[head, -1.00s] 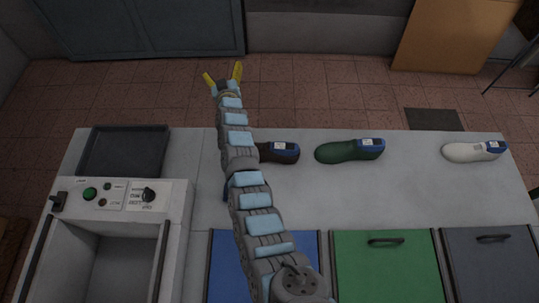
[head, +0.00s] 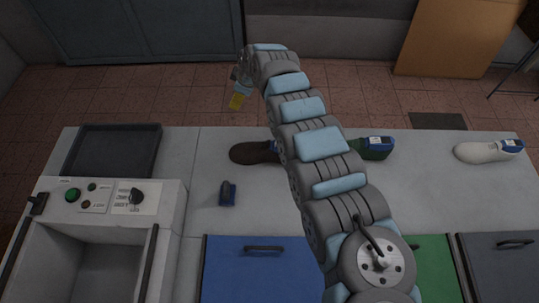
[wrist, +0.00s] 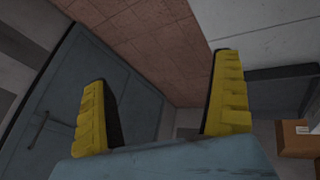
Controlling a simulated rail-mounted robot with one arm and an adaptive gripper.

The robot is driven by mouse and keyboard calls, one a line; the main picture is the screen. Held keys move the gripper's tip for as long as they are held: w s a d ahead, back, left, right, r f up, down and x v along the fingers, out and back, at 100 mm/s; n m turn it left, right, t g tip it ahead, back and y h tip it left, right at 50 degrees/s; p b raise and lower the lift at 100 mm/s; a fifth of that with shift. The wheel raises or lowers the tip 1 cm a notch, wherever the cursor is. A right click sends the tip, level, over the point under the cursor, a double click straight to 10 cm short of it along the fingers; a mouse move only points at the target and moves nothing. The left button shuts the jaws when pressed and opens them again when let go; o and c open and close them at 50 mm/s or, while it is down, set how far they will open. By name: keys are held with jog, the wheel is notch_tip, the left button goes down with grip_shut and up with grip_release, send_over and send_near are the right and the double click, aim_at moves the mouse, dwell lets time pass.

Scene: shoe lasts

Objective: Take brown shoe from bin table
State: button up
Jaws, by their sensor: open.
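The brown shoe (head: 252,152) lies on the grey table (head: 290,205), toe to the left. My arm hides its right end in the head view. My gripper (head: 237,101) is past the table's far edge in the head view, up and left of the shoe, with its yellow fingers pointing down. In the wrist view my gripper (wrist: 165,105) is open, with nothing between its yellow fingers. The shoe does not show in the wrist view.
A green shoe (head: 373,148), partly behind my arm, and a white shoe (head: 485,151) stand to the right. A small dark blue object (head: 228,193) lies below the brown shoe. A black tray (head: 112,150) and a control box (head: 100,198) are at left. Blue lid (head: 262,270) in front.

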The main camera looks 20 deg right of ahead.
aim_at(278, 151)
jog(key=s+d+f+n+g+h+b, duration=0.1)
jog(key=s+d+g+b, duration=0.2)
jog(key=s, duration=0.5)
jog(key=s+d+f+n+g, duration=0.1)
jog(key=s+d+g, duration=0.2)
jog(key=s+d, duration=0.3)
jog(key=f, duration=0.3)
jog(key=s+a+f+b, duration=0.1)
jog(key=f, duration=0.6)
jog(key=shift+s+a+f, duration=0.25)
jog(key=shift+a+f, duration=0.05)
jog(key=shift+d+f+b, duration=0.1)
jog(key=shift+f+b, duration=0.2)
jog(key=shift+f, duration=0.45)
jog(key=shift+w+a+f+b, duration=0.15)
jog(key=shift+f+b, duration=0.45)
jog(key=shift+f, duration=2.1)
jog(key=c, duration=1.4)
